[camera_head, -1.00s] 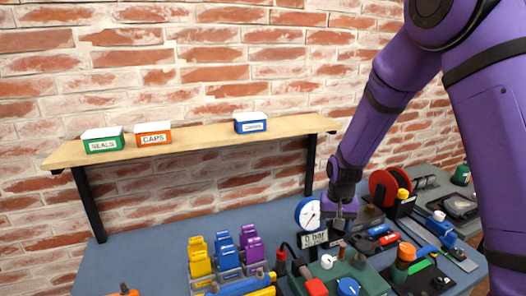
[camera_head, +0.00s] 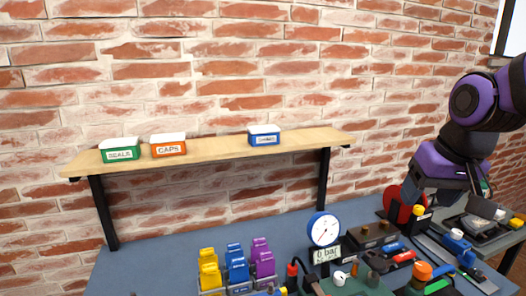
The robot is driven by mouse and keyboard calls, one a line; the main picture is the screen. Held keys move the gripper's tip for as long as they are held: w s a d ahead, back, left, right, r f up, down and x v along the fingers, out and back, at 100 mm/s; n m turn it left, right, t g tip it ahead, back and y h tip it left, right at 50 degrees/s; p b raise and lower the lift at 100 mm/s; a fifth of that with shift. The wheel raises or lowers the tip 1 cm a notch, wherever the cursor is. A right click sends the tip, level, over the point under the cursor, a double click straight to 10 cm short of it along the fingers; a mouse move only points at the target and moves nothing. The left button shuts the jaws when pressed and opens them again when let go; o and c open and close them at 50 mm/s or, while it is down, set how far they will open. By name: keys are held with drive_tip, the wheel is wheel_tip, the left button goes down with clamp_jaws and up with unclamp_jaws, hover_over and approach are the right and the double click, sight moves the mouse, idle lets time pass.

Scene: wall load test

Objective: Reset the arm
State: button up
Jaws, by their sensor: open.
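My arm, purple and black, is folded at the right side of the head view. My gripper (camera_head: 445,192) hangs at its lower end, pointing down over the right part of the bench. It is open, its two dark fingers spread apart, and I see nothing held in it. It is in front of the red reel (camera_head: 398,212) and partly hides it. How far it is above the bench is hard to tell.
A wooden wall shelf (camera_head: 215,152) carries green SEALS (camera_head: 120,155), orange CAPS (camera_head: 168,149) and blue (camera_head: 264,140) boxes. The blue bench (camera_head: 160,262) holds a round gauge (camera_head: 323,229), yellow, blue and purple blocks (camera_head: 237,264) and several tools. Its left part is clear.

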drive_tip(key=s+d+r+t, duration=0.1)
drive_tip(key=s+r, duration=0.2)
drive_tip(key=s, duration=0.8)
drive_tip(key=shift+d+r+n+h, duration=0.2)
drive_tip(key=shift+d+n+h, duration=0.05)
drive_tip(key=shift+n+h, duration=0.05)
idle(1.2)
